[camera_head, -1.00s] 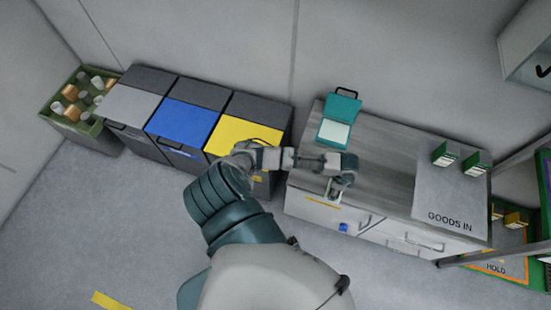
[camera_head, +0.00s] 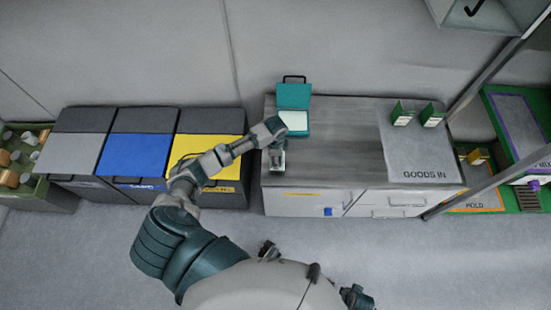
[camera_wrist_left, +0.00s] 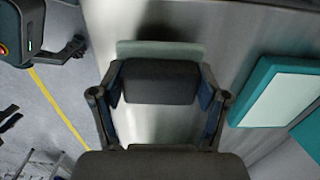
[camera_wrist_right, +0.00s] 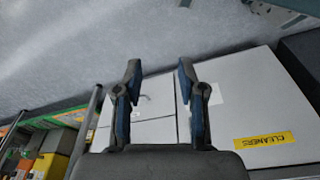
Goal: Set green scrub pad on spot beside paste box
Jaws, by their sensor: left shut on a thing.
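My left gripper (camera_head: 277,152) is over the left part of the grey counter, just in front of the open teal box (camera_head: 294,108) with a white inside. In the left wrist view its fingers (camera_wrist_left: 160,92) are shut on the sides of a dark block, with the pale green face of the scrub pad (camera_wrist_left: 160,48) showing beyond it. The pad is partly hidden; I cannot tell whether it touches the counter. The teal box (camera_wrist_left: 285,90) is to the right of the pad there. My right gripper (camera_wrist_right: 159,72) is open and empty, facing the cabinet front and floor.
Bins with grey, blue (camera_head: 140,147) and yellow (camera_head: 211,147) lids stand left of the counter. A grey GOODS IN mat (camera_head: 425,160) with green cartons (camera_head: 403,115) covers the counter's right end. The counter's middle (camera_head: 345,140) is clear.

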